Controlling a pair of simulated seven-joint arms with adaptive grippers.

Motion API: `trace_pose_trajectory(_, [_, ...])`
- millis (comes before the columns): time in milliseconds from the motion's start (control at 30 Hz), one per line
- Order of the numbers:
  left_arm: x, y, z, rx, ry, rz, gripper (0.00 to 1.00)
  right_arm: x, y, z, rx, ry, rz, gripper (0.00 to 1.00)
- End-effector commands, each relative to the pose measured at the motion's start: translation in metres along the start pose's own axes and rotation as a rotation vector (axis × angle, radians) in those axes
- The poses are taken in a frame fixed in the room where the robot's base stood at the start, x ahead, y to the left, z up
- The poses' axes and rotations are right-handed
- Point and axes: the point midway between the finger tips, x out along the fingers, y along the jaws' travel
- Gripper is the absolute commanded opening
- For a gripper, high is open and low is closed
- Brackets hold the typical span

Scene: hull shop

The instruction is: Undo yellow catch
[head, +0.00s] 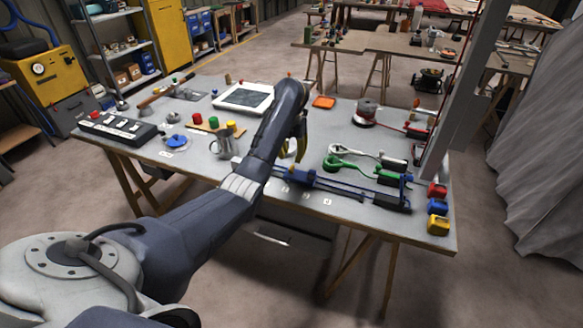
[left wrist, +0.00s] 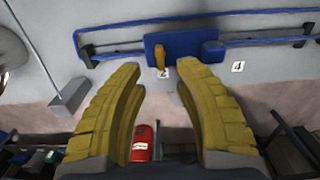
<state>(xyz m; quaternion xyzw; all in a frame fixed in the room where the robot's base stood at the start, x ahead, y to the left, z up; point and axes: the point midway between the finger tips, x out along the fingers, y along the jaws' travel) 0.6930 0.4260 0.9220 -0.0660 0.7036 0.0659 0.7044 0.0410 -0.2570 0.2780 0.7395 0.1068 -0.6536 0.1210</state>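A small yellow catch (left wrist: 160,55) stands out from a blue block (left wrist: 187,45) on a long blue-and-dark rail (left wrist: 120,38) in the left wrist view. My left gripper (left wrist: 160,85) is open there. Its two thick yellow fingers are apart with nothing between them, and the catch lies just beyond the fingertips, roughly midway. In the head view my left gripper (head: 294,152) is partly hidden behind its own arm, above the rail (head: 350,188) at the table's front. I cannot make out the yellow catch in the head view. My right gripper is not in view.
Number tags (left wrist: 238,66) sit by the rail. Green (head: 350,165) and white-handled tools lie behind it. Red, blue and yellow blocks (head: 438,225) stand at the table's right end. A metal jug (head: 226,140) stands left of my arm. A grey post (head: 465,85) rises at right.

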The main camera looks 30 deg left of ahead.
Motion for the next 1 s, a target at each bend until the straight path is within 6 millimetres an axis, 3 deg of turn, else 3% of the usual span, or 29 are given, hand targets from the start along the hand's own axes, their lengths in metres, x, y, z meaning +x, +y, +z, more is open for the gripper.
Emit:
trace_pose_trajectory(400, [0.048, 0.0, -0.001, 0.0, 0.004, 0.0, 0.33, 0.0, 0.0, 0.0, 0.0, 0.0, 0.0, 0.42])
trace_pose_trajectory(1000, [0.059, 0.0, 0.0, 0.0, 0.001, 0.0, 0.33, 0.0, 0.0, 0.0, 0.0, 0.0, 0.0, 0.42])
